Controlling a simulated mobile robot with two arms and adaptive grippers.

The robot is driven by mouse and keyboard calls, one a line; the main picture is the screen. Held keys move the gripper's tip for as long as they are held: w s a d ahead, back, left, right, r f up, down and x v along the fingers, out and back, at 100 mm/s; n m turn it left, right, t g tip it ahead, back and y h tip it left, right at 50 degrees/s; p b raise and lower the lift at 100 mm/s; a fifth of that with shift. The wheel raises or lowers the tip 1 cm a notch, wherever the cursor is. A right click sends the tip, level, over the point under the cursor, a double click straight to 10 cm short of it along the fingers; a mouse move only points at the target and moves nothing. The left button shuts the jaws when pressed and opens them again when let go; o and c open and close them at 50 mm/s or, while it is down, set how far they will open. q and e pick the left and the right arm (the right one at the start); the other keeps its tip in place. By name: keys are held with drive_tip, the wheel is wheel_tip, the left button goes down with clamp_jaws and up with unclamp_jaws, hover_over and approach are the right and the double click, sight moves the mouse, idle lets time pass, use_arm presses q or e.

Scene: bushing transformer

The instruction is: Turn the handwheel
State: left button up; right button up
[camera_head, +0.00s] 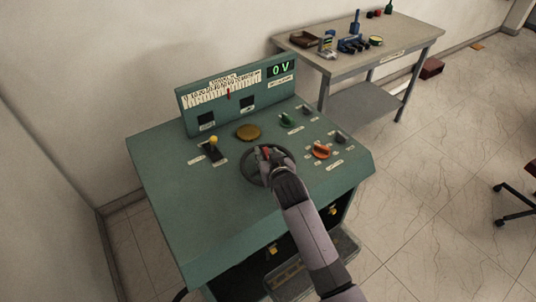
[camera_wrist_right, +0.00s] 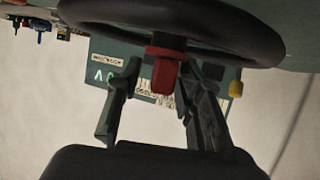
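The dark handwheel (camera_head: 249,166) sits on the sloping top of the green control console (camera_head: 190,220). In the right wrist view its rim (camera_wrist_right: 245,35) spans the top of the picture. A red knob (camera_wrist_right: 163,75) sticks out from it. My right gripper (camera_head: 268,156) is at the handwheel, over its upper right part. In the right wrist view the two fingers of the right gripper (camera_wrist_right: 160,85) stand apart on either side of the red knob, with gaps visible on both sides. My left gripper is not in view.
The console also carries a yellow-tipped lever (camera_head: 213,142), a brass disc (camera_head: 249,132), an orange-red knob (camera_head: 321,151) and a green knob (camera_head: 287,120). A grey workbench (camera_head: 420,37) with tools stands behind. The floor at right is mostly clear.

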drive_tip(key=shift+s, duration=0.1)
drive_tip(key=v, duration=1.2)
